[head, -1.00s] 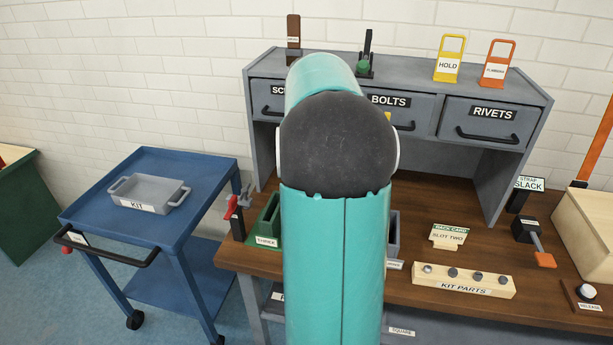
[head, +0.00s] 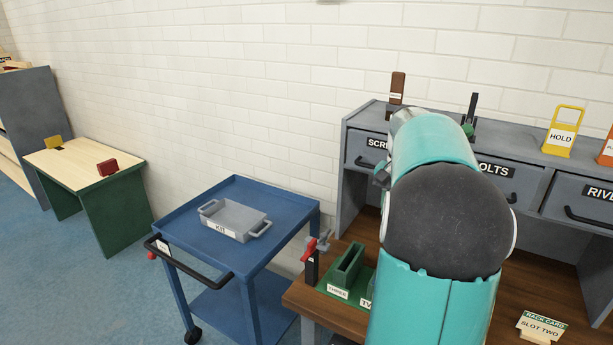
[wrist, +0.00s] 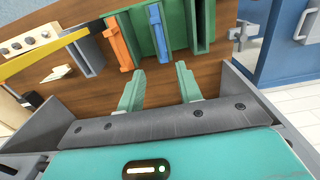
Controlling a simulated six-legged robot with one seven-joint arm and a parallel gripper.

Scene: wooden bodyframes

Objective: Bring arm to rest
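My arm rises large and teal in the head view, bent at a dark grey joint, in front of the workbench (head: 348,314). Its far end is mostly hidden behind the upper link, so my gripper's fingers are not clear there. In the wrist view my gripper (wrist: 160,88) shows two pale green fingers spread apart with nothing between them. Beyond the fingertips lie the brown bench top and a green rack (wrist: 178,30) with a blue piece (wrist: 158,32) and an orange piece (wrist: 119,42) beside it.
A blue cart (head: 285,200) with a grey KIT tray (head: 235,218) stands left of the bench. A red-handled clamp (head: 309,250) sits at the bench's left edge. A drawer unit (head: 535,190) backs the bench. A green-sided table (head: 115,215) stands far left. Blue floor lies open between.

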